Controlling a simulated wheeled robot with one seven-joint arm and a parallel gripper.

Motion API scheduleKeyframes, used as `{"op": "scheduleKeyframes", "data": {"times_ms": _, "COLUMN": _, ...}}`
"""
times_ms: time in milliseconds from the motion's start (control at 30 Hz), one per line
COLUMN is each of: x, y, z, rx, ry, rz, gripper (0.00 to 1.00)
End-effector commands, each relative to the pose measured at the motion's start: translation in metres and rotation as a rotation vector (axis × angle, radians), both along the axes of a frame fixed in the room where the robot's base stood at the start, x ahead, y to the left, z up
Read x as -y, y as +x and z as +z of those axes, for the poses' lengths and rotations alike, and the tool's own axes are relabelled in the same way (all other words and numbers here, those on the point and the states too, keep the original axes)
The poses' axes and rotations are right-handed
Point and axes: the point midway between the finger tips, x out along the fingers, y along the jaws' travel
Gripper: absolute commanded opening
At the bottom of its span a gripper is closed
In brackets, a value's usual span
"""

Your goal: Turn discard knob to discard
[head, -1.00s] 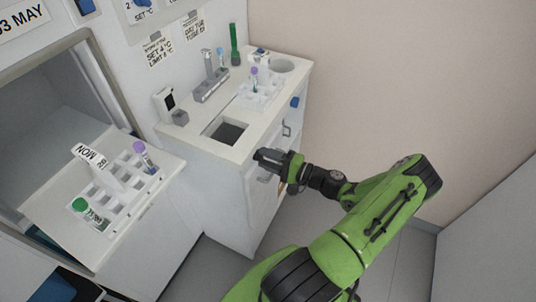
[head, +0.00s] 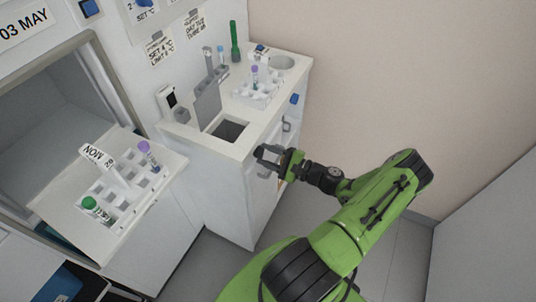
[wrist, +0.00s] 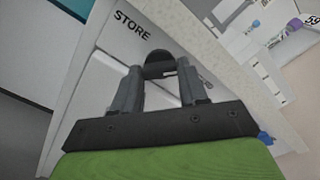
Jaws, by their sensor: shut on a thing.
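My gripper (head: 266,158) is at the front face of the white cabinet (head: 225,190), below its countertop. In the wrist view, my gripper's fingers (wrist: 160,80) are closed around a dark rounded knob, the discard knob (wrist: 157,58). The word STORE (wrist: 131,24) is printed on the panel to its upper left. The knob's pointing direction is hard to tell, and no discard label is readable. On the countertop, a grey flap (head: 207,105) stands raised behind a square opening (head: 229,130).
A white rack with tubes (head: 260,90) and a round hole (head: 282,62) are on the countertop. A blue knob (head: 294,98) is on the cabinet front. Another tube rack (head: 128,199) stands on the shelf at left. Floor space is clear behind the arm.

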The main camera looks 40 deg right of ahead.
Motion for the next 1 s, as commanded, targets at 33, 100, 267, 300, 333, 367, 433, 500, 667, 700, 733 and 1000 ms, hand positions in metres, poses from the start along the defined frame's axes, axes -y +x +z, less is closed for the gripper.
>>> {"op": "scheduleKeyframes", "data": {"times_ms": 33, "x": 0.0, "y": 0.0, "z": -0.001, "rx": -0.003, "ry": 0.003, "rz": 0.001, "gripper": 0.12}}
{"op": "scheduleKeyframes", "data": {"times_ms": 100, "x": 0.0, "y": 0.0, "z": -0.001, "rx": -0.004, "ry": 0.005, "rz": 0.001, "gripper": 0.12}}
{"op": "scheduleKeyframes", "data": {"times_ms": 267, "x": 0.0, "y": 0.0, "z": -0.001, "rx": -0.004, "ry": 0.005, "rz": 0.001, "gripper": 0.12}}
{"op": "scheduleKeyframes", "data": {"times_ms": 300, "x": 0.0, "y": 0.0, "z": -0.001, "rx": -0.005, "ry": 0.005, "rz": 0.0, "gripper": 0.12}}
{"op": "scheduleKeyframes", "data": {"times_ms": 333, "x": 0.0, "y": 0.0, "z": -0.001, "rx": -0.005, "ry": 0.005, "rz": 0.0, "gripper": 0.12}}
{"op": "scheduleKeyframes", "data": {"times_ms": 367, "x": 0.0, "y": 0.0, "z": -0.001, "rx": -0.005, "ry": 0.005, "rz": 0.0, "gripper": 0.12}}
{"op": "scheduleKeyframes", "data": {"times_ms": 433, "x": 0.0, "y": 0.0, "z": -0.001, "rx": -0.005, "ry": 0.005, "rz": 0.0, "gripper": 0.5}}
{"op": "scheduleKeyframes", "data": {"times_ms": 500, "x": 0.0, "y": 0.0, "z": -0.001, "rx": -0.004, "ry": 0.005, "rz": 0.001, "gripper": 0.61}}
{"op": "scheduleKeyframes", "data": {"times_ms": 667, "x": 0.0, "y": 0.0, "z": -0.001, "rx": -0.003, "ry": 0.004, "rz": 0.0, "gripper": 0.68}}
{"op": "scheduleKeyframes", "data": {"times_ms": 700, "x": 0.0, "y": 0.0, "z": -0.001, "rx": -0.003, "ry": 0.004, "rz": 0.0, "gripper": 0.68}}
{"op": "scheduleKeyframes", "data": {"times_ms": 733, "x": 0.0, "y": 0.0, "z": 0.0, "rx": -0.003, "ry": 0.004, "rz": 0.0, "gripper": 0.68}}
{"op": "scheduleKeyframes", "data": {"times_ms": 1000, "x": 0.011, "y": -0.027, "z": 0.0, "rx": -0.004, "ry": 0.003, "rz": -0.007, "gripper": 0.68}}
